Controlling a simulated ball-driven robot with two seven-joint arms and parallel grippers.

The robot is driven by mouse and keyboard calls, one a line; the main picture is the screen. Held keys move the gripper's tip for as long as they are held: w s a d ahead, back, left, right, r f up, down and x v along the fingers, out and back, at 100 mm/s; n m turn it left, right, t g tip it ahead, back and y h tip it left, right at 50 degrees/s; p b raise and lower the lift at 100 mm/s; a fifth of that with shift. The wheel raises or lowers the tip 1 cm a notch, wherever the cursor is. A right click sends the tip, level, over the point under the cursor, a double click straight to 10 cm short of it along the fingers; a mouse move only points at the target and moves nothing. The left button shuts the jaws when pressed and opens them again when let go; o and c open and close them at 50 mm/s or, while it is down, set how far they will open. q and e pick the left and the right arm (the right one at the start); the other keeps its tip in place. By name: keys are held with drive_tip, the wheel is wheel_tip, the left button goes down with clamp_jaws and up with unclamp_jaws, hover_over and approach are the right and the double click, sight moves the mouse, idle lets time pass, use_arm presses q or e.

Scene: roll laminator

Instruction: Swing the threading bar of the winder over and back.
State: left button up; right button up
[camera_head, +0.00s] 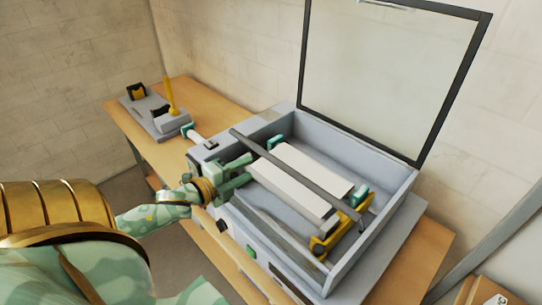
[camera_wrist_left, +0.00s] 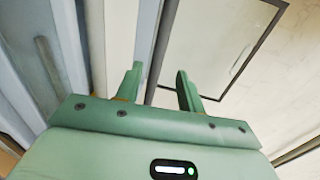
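The open grey machine (camera_head: 395,205) has two pale rollers (camera_head: 300,180) lying inside it. A long dark grey bar, seemingly the threading bar (camera_head: 300,176), runs slantwise across the box above the rollers. My left gripper (camera_head: 246,171) is over the near left edge of the box, close to the bar. In the left wrist view its two fingers (camera_wrist_left: 159,72) stand apart, and the dark bar (camera_wrist_left: 162,45) shows in the gap between them. I cannot tell whether they touch it. My right gripper is not in view.
A glazed lid (camera_head: 385,75) stands raised behind the box. A yellow bracket (camera_head: 328,238) sits at the rollers' right end. A grey fixture (camera_head: 155,115) with an upright yellow lever (camera_head: 169,96) stands farther left on the wooden table (camera_head: 205,94).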

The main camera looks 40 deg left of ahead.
sight(267, 159)
use_arm(q)
drive_tip(key=w, duration=0.3)
drive_tip(key=w+f, duration=0.1)
drive_tip(key=w, duration=0.2)
drive_tip(key=w+d, duration=0.1)
drive_tip(key=w, duration=0.3)
drive_tip(key=shift+f, duration=0.25)
drive_tip(key=shift+s, duration=0.1)
clamp_jaws()
